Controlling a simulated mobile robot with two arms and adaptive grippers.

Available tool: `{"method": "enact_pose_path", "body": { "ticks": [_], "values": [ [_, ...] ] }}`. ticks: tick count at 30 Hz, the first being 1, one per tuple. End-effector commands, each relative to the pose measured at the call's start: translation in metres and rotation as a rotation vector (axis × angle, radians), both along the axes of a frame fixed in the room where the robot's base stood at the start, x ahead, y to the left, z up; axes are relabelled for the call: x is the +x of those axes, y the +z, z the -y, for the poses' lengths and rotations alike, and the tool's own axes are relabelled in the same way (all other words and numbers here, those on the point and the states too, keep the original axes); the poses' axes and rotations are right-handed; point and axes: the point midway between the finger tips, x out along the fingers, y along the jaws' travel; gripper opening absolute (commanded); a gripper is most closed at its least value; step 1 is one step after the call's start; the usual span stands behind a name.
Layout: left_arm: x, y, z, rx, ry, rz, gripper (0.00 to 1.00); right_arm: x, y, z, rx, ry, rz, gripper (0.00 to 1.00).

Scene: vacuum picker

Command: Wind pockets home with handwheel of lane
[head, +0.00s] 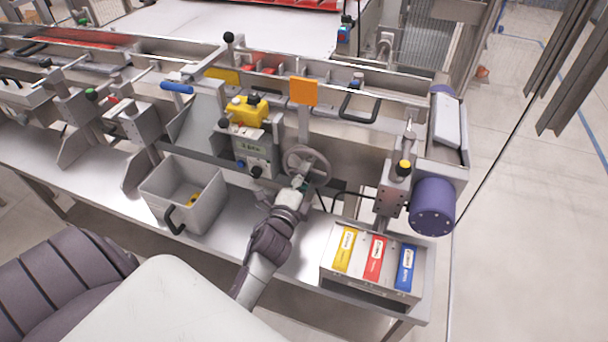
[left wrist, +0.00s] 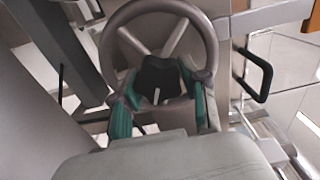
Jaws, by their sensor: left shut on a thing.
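The grey handwheel (head: 306,163) with spokes sits on the front of the lane (head: 350,135), below an orange plate. My left gripper (head: 301,183) reaches up from below and is shut at the wheel's lower part. In the left wrist view the wheel's rim (left wrist: 160,8) arches above, and the teal fingers of my gripper (left wrist: 162,100) stand on either side of the dark hub area. The exact spot of contact is partly hidden by the fingers. The pockets of the lane are too small to tell clearly. My right gripper is not in view.
A grey bin (head: 205,210) with a small yellow item inside stands left of my arm. A box with yellow, red and blue labelled cards (head: 373,258) stands to the right. A yellow unit (head: 247,112) is left of the wheel, and a purple motor (head: 432,206) is at the right end.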

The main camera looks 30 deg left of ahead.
Motion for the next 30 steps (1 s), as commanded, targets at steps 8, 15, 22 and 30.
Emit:
{"method": "enact_pose_path", "body": {
  "ticks": [8,15,22,30],
  "values": [
    [0.002,0.009,-0.001,-0.255,-0.001,0.074,0.1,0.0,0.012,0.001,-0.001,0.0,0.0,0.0],
    [0.002,0.01,-0.002,-0.476,-0.002,0.127,0.1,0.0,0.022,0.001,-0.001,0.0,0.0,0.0],
    [0.002,0.012,-0.002,-0.687,-0.004,0.179,0.1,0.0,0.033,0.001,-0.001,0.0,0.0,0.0],
    [0.002,0.013,-0.003,-0.936,-0.006,0.239,0.1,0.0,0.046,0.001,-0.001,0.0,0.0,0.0]
  ]
}}
